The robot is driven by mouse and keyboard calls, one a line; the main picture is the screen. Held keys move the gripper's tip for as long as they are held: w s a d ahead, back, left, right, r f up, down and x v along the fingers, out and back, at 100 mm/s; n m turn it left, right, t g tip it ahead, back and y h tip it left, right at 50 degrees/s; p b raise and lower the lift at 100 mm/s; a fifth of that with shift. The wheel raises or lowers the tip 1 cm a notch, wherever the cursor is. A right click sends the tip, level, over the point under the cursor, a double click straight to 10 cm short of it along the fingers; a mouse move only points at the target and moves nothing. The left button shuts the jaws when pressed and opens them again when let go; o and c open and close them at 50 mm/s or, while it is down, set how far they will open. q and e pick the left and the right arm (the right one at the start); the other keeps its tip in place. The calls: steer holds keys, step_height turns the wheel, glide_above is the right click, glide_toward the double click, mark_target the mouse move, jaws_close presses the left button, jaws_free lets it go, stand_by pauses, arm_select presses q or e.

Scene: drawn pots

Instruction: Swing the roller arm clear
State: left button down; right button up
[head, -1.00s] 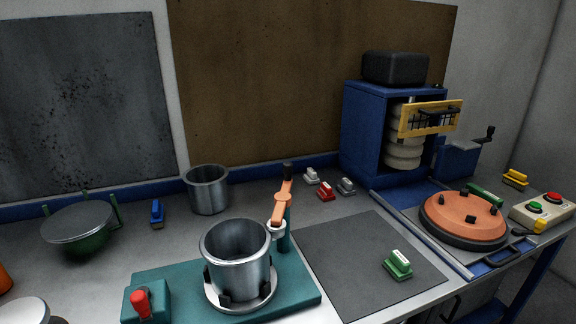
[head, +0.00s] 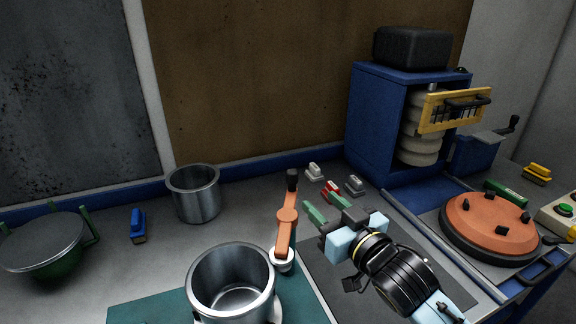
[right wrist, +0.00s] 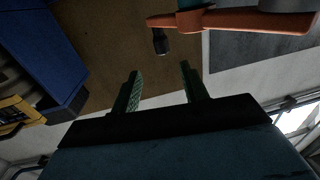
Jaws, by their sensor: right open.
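The roller arm (head: 287,230) is orange, with a black knob (head: 292,181) at its far end and a white roller (head: 282,260) at the near end, beside the rim of a metal pot (head: 208,296). The pot is on a teal base (head: 135,314). My right gripper (head: 322,206) is open and empty, just right of the arm, its green fingers pointing toward it, apart in the picture. In the right wrist view the orange arm (right wrist: 240,20) and its black knob (right wrist: 160,42) show beyond the open fingers (right wrist: 160,75). My left gripper is out of view.
Another metal pot (head: 195,196) and a blue block (head: 138,226) stand at left, beside a green lidded pan (head: 45,250). Small white, red and grey blocks lie behind my right gripper. A blue cabinet (head: 375,130) and an orange turntable (head: 490,225) are at right.

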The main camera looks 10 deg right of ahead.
mark_target(295, 178)
steer(key=x, duration=0.5)
steer(key=shift+a+r, duration=0.2)
steer(key=shift+r, duration=0.05)
steer(key=x, duration=0.6)
steer(key=shift+w+f, duration=0.15)
steer(key=shift+w+a, duration=0.1)
steer(key=shift+w, duration=0.2)
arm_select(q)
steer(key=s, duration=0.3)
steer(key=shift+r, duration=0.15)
arm_select(e)
jaws_close()
